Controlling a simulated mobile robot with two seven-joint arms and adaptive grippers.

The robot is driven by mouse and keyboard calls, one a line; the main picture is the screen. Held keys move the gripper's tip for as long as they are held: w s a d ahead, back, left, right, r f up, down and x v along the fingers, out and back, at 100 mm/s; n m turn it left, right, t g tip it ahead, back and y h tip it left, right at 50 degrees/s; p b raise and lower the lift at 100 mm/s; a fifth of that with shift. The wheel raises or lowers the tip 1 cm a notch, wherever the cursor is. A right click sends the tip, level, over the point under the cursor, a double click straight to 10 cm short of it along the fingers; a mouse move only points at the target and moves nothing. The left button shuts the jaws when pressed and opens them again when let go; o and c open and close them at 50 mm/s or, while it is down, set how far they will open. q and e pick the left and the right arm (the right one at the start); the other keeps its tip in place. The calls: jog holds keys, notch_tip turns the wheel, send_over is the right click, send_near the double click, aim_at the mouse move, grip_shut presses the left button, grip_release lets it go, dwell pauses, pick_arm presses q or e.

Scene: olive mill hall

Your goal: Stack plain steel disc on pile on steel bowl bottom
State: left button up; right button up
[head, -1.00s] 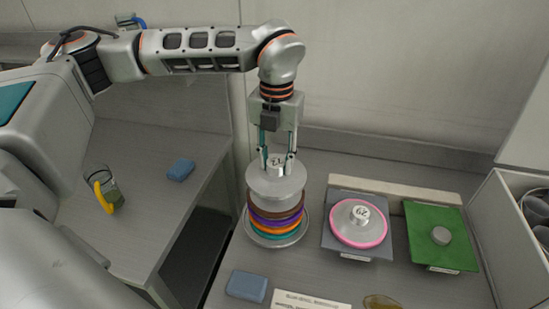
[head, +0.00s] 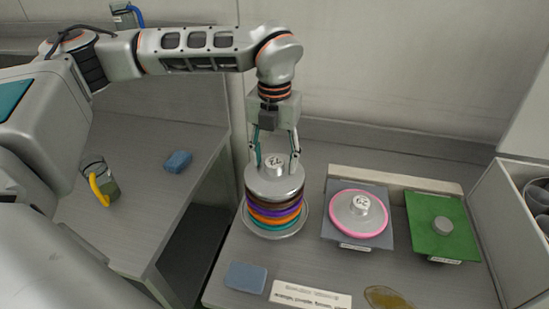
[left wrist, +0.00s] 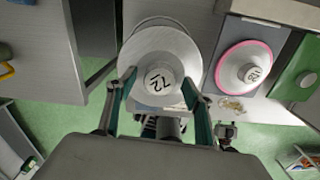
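The plain steel disc (head: 272,187) with a numbered knob (head: 274,161) rests flat on top of the pile (head: 273,211) of brown, purple, orange and teal discs. The pile stands on a round steel dish (head: 304,222) on the counter. My left gripper (head: 275,169) is above the disc, its fingers spread on either side of the knob. In the left wrist view the steel disc (left wrist: 146,52) lies below the open fingers (left wrist: 160,88), with gaps between the fingers and the knob.
Right of the pile, a grey mat (head: 330,236) bears a pink-rimmed steel disc (head: 345,214). A green mat (head: 420,217) bears a small grey knob (head: 442,224). A blue block (head: 246,278), label card (head: 311,296) and white-walled bin (head: 487,205) are nearby.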

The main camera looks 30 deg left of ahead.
aim_at(274, 162)
pick_arm(q)
jog(key=shift+r, duration=0.1)
notch_tip(274, 162, up, 12)
dwell(0.7)
jog(key=shift+s, duration=0.1)
dwell(0.4)
